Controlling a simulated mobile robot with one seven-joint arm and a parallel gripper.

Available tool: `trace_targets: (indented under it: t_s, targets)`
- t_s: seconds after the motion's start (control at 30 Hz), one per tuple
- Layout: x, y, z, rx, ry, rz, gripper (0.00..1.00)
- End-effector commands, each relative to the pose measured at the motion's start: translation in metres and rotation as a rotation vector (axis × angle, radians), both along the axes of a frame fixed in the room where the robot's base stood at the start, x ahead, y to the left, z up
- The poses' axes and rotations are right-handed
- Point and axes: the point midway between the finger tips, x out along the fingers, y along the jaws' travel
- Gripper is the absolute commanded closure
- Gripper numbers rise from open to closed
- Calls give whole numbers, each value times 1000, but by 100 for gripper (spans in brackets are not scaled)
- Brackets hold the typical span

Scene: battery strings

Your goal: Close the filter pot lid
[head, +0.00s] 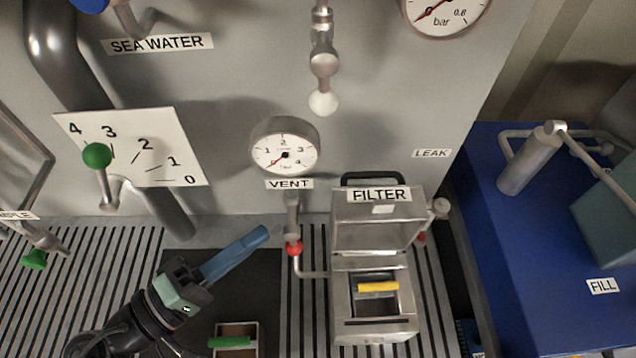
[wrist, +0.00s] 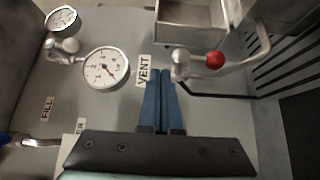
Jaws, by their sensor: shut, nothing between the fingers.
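The filter pot (head: 397,328) is a square metal box on the slatted floor, right of centre in the head view. Its lid (head: 365,238) stands open, raised at the back, with a FILTER label and a black handle (head: 372,178) at its top edge. A yellow bar (head: 378,287) shows inside the open pot. My gripper (head: 262,234) is left of the pot and apart from it, its blue fingers together and empty. In the wrist view the closed fingers (wrist: 160,73) point past the VENT label, and an open metal box, seemingly the pot (wrist: 190,14), shows at the top edge.
A vent pipe with a red knob (head: 294,248) stands between my gripper and the pot; the knob also shows in the wrist view (wrist: 214,60). The VENT gauge (head: 285,146) is on the wall above. A small tray (head: 240,326) holds a green item. A blue tank (head: 530,260) is at right.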

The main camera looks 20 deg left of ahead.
Motion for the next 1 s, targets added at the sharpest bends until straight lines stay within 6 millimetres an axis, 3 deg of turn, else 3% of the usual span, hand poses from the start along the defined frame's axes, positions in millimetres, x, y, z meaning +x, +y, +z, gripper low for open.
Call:
trace_targets:
  t_s: [0.3,0.5,0.7,1.0]
  targets:
    - [59,-41,5,1,1,-5,100]
    - [87,-58,6,2,0,-2,100]
    - [100,-66,6,2,0,0,100]
    - [101,-67,5,2,0,0,100]
